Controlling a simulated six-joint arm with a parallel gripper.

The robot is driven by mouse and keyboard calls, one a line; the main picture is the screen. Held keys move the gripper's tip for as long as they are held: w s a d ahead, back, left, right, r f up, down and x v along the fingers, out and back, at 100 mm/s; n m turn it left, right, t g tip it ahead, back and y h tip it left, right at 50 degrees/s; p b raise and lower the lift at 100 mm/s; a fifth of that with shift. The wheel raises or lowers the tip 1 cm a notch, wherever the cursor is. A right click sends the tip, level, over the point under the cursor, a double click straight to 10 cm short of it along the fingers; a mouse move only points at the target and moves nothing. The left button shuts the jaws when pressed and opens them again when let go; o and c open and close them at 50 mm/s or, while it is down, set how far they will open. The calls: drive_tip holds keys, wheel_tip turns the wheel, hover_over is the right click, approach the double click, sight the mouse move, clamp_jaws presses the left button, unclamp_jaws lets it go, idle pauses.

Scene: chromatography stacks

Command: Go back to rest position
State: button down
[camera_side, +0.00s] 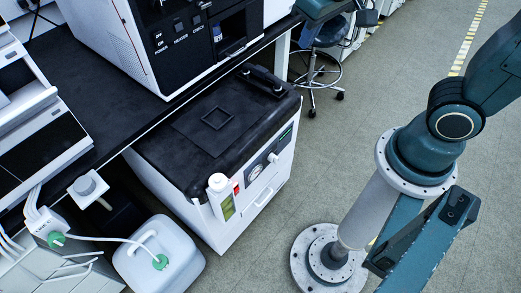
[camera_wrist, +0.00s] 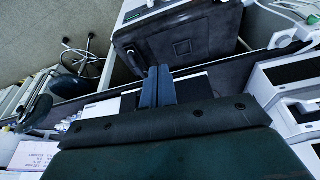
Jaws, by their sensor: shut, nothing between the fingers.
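My gripper (camera_wrist: 159,72) shows in the wrist view as two dark blue fingers side by side. They are shut with nothing between them. Behind them in that view are the dark bench edge and the black-topped cabinet. No contact between the fingers and either one can be made out. In the side view, parts of my arm fill the right side, beside the cabinet and over the open floor. I cannot make out the fingertips there.
The white cabinet with a black top (camera_side: 180,165) carries a flat square frame (camera_side: 217,118). A bottle (camera_side: 220,195) is at its front. A large jug (camera_side: 157,257) stands left. Instruments (camera_side: 190,45) sit on the black bench (camera_side: 95,80). A stool (camera_side: 318,70) stands behind; the floor (camera_side: 350,120) between is clear.

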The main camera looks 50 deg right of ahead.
drive_tip(key=s+d+r+n+t, duration=0.1)
drive_tip(key=s+r, duration=0.4)
drive_tip(key=s, duration=0.6)
drive_tip(key=shift+d+r+t+y, duration=0.15)
drive_tip(key=shift+d+t+y, duration=0.15)
drive_tip(key=shift+d+t, duration=0.3)
